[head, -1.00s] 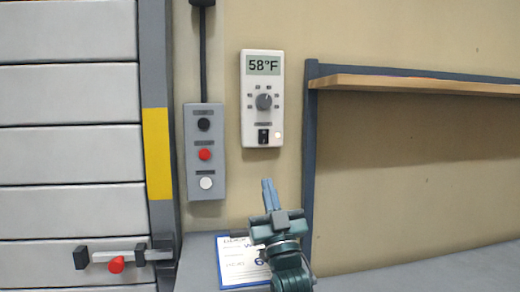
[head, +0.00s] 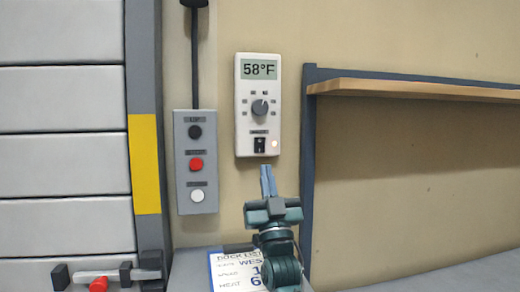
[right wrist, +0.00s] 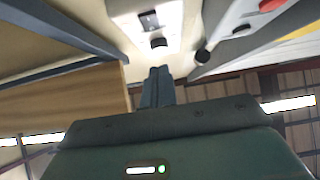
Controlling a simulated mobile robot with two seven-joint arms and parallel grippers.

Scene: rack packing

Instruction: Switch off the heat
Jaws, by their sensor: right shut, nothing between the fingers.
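The white thermostat (head: 258,105) is on the beige wall in the head view. Its display reads 58°F, with a round grey dial (head: 260,108) below. In the right wrist view the fingertips (right wrist: 158,73) point toward the thermostat (right wrist: 172,22), which is partly cut off. My left gripper is not in view.
A grey button box (head: 196,163) with black, red and white buttons hangs left of the thermostat. A wooden shelf (head: 420,90) on a blue frame is to the right. A printed dock card (head: 228,270) lies below, partly behind my arm. A slatted door (head: 62,160) stands far left.

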